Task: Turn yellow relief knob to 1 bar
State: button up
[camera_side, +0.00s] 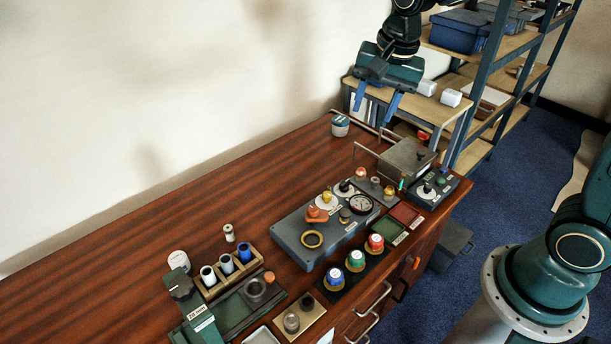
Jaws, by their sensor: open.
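A grey manifold block (293,244) sits on the wooden bench, with a round gauge (361,204) on top. A small yellow knob (327,197) stands on a white dial disc on the block; its pointer and scale are too small to read. A small brass-yellow knob (390,191) stands right of the gauge. My gripper (376,104) is open and empty, high above the back of the bench, well apart from the knobs.
A black-knobbed dial (345,187) stands close behind the gauge. A grey box with a handle (408,156) and a control box (434,188) are at the right. Several coloured-capped jars (356,260) line the front. The bench's left half (110,245) is clear.

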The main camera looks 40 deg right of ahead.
jog(key=w+f+m+g, duration=0.1)
jog(key=w+f+m, duration=0.3)
jog(key=w+f, duration=0.35)
jog(key=m+g, duration=0.1)
jog(key=m, duration=0.3)
send_over(327, 194)
notch_tip(327, 194, down, 9)
jog(key=shift+w+f, duration=0.15)
jog(key=shift+f, duration=6.85)
jog(key=shift+c, duration=0.5)
jog(key=c, duration=0.9)
